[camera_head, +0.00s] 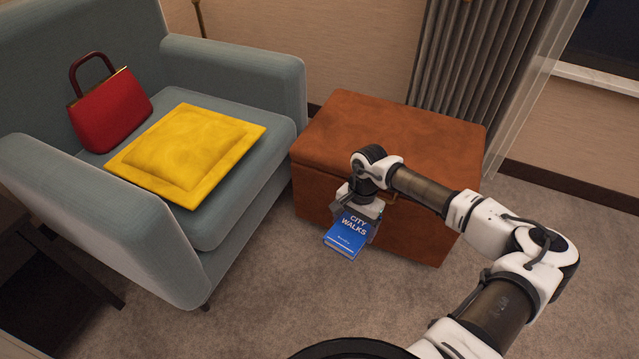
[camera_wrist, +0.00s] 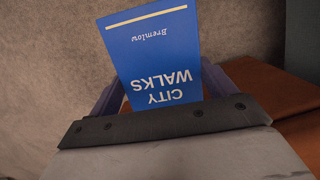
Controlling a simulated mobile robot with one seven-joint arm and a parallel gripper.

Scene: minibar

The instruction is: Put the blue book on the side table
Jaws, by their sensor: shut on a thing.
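The blue book (camera_head: 346,234) has "City Walks" in white letters on its cover. My gripper (camera_head: 358,215) is shut on it and holds it in front of the brown leather trunk, above the carpet. In the wrist view the blue book (camera_wrist: 158,60) sticks out from between the fingers of my gripper (camera_wrist: 160,100), cover facing the camera. A dark table-like piece (camera_head: 62,262) shows in part at the lower left; I cannot tell whether it is the side table.
The brown leather trunk (camera_head: 390,125) has a clear top. A grey-blue armchair (camera_head: 236,80) at left holds a red handbag (camera_head: 111,110) and a yellow cushion (camera_head: 187,152). A ribbed radiator (camera_head: 470,65) stands behind the trunk. The carpet (camera_head: 262,300) in front is free.

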